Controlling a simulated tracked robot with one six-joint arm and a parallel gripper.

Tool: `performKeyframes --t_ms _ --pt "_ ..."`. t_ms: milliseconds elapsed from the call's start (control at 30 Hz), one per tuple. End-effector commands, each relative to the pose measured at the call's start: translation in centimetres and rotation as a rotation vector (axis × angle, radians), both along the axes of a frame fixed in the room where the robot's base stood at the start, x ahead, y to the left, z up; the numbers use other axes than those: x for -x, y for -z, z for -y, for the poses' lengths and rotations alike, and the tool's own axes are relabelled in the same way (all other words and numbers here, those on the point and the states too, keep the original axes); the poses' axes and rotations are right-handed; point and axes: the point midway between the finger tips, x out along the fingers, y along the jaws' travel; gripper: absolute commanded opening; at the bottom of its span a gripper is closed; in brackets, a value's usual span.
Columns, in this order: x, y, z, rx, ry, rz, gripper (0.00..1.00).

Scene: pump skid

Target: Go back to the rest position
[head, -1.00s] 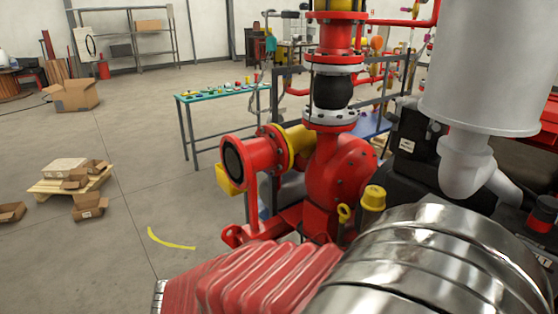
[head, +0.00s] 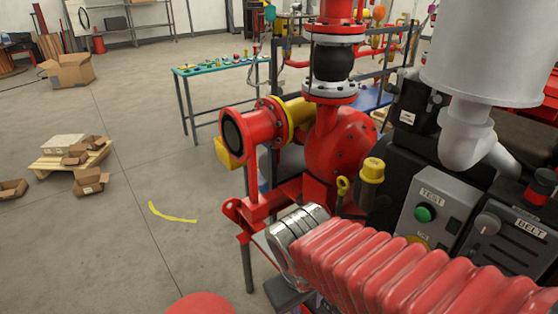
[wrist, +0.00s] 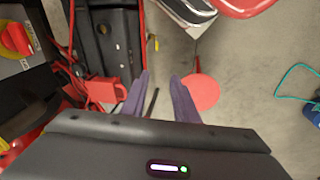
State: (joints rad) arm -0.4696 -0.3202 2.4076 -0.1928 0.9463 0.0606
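My gripper (wrist: 159,79) shows in the wrist view as two dark purple fingers set apart. Nothing is seen between them but floor and a thin dark strip. It points down over the open floor beside the skid. In the head view my arm, with red ribbed bellows and a shiny metal band, crosses the lower right in front of the skid. The fingers cannot be made out there. The red pump (head: 338,148) with its yellow flange (head: 296,120) stands behind my arm.
A grey TEST box (head: 432,209) with a green button and a BELT panel (head: 512,238) stand right. A red disc (head: 201,305) is low at the front and in the wrist view (wrist: 201,92). Boxes on a pallet (head: 53,166) stand left.

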Motion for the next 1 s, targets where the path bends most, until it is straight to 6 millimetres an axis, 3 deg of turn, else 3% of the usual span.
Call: performKeyframes --t_ms 400,700,1000 --pt "0.9 -4.8 4.9 -0.215 0.262 0.174 0.27" --pt "1.6 -8.3 9.7 -0.256 0.437 0.321 0.27" --pt "1.6 -8.5 10.6 -0.252 0.468 0.333 0.27"
